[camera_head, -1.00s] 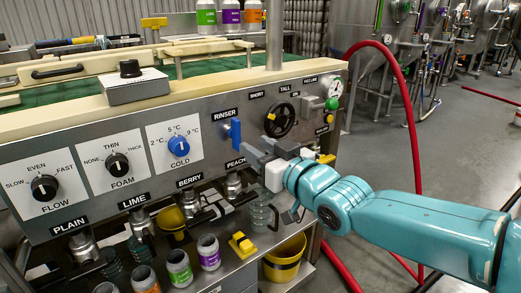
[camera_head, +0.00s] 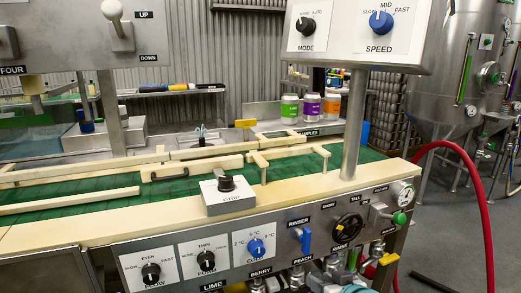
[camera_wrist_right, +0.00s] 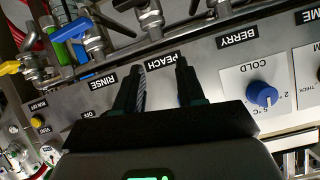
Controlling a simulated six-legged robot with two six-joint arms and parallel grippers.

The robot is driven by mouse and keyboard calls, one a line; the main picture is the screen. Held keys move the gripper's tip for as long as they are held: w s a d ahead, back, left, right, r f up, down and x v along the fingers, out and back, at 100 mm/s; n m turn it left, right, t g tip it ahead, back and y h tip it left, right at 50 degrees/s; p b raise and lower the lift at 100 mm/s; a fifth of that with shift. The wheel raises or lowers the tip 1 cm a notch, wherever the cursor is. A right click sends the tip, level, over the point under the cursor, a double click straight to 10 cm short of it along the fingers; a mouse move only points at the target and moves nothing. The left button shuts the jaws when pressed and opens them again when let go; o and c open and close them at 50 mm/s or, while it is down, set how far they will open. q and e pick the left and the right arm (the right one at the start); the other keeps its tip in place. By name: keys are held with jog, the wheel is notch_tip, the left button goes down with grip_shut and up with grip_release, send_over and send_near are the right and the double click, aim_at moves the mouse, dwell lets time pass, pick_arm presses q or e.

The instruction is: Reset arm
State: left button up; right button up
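My right gripper (camera_wrist_right: 158,80) shows in the right wrist view with its two black fingers apart and nothing visible between them. The fingers point at the steel control panel (camera_wrist_right: 205,80), over the PEACH label (camera_wrist_right: 163,60). I cannot tell whether they touch the panel. My left gripper is in neither view.
A black handwheel (camera_head: 348,228), a blue rinser lever (camera_head: 304,238) and a blue COLD knob (camera_head: 256,247) stick out from the panel. Taps (camera_wrist_right: 95,42) line its lower edge. A red hose (camera_head: 487,215) hangs at the right. A steel post (camera_head: 355,125) carries the SPEED box (camera_head: 360,35).

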pick_arm(q)
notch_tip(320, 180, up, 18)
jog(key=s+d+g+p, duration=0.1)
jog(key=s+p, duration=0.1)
jog(key=p, duration=1.3)
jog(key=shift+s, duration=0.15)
pick_arm(e)
jog(key=s+a+f+m+g, duration=0.1)
jog(key=s+f+g, duration=0.2)
jog(key=s, duration=0.7)
jog(key=s+a+f+m+g, duration=0.1)
jog(key=s+f+g, duration=0.3)
jog(key=s, duration=0.6)
jog(key=s+a+f+m+g, duration=0.1)
jog(key=s+f+g, duration=0.3)
jog(key=s, duration=0.6)
jog(key=shift+s+a+f+m+h, duration=0.25)
jog(key=shift+a+f+m+h, duration=0.1)
jog(key=shift+f+m, duration=0.25)
jog(key=shift+r, duration=0.1)
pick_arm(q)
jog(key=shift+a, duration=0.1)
pick_arm(e)
jog(key=shift+w+a, duration=0.1)
jog(key=shift+w, duration=0.05)
